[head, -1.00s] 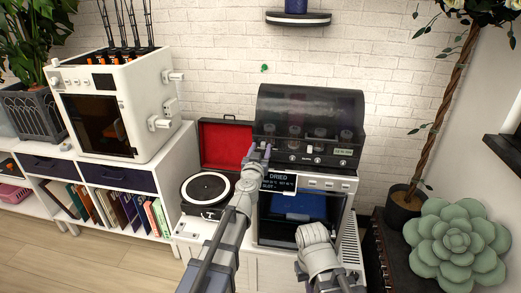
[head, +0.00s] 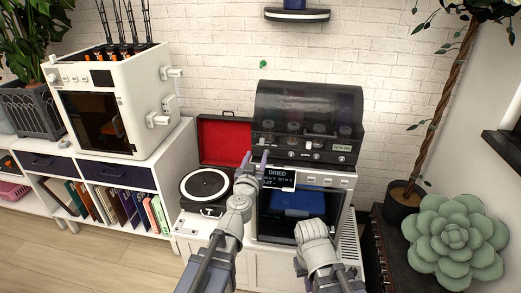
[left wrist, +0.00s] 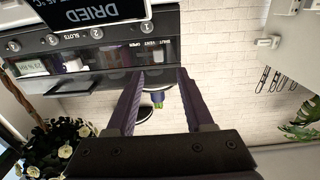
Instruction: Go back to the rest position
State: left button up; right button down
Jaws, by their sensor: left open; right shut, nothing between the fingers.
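My left gripper (head: 257,162) is in front of the dryer's display panel (head: 280,177), which reads DRIED. Its two purple fingers stand apart with nothing between them; they also show in the left wrist view (left wrist: 157,85). My right gripper (head: 313,230) is shut and empty, low in front of the dryer's dark glass front (head: 290,225). Its fingertips are hard to make out. Neither gripper visibly touches anything.
The dryer, with a smoky lid (head: 308,105) and a blue item (head: 298,203) inside, is close ahead. A turntable (head: 206,187) with a red-lined lid is to its left. A white 3D printer (head: 110,105) stands farther left, a succulent (head: 455,240) at right.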

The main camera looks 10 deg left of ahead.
pick_arm(q)
jog(key=s+d+f+m+g+h, duration=0.5)
jog(key=s+d+f+g+h, duration=0.15)
jog(key=d+f+g, duration=0.35)
jog(key=s+a+f+n+g+y, duration=0.5)
jog(key=s+a+f+g+y, duration=0.15)
jog(key=s+a+f, duration=0.65)
jog(key=s+d+r+m+g+y+p, duration=0.1)
jog(key=s+d+r+m+g+p, duration=0.1)
jog(key=s+d+r+p, duration=0.4)
jog(key=s+d+r+m, duration=0.1)
jog(key=d, duration=0.4)
jog(key=shift+s+r+m+p, duration=0.35)
jog(key=shift+r+m, duration=0.05)
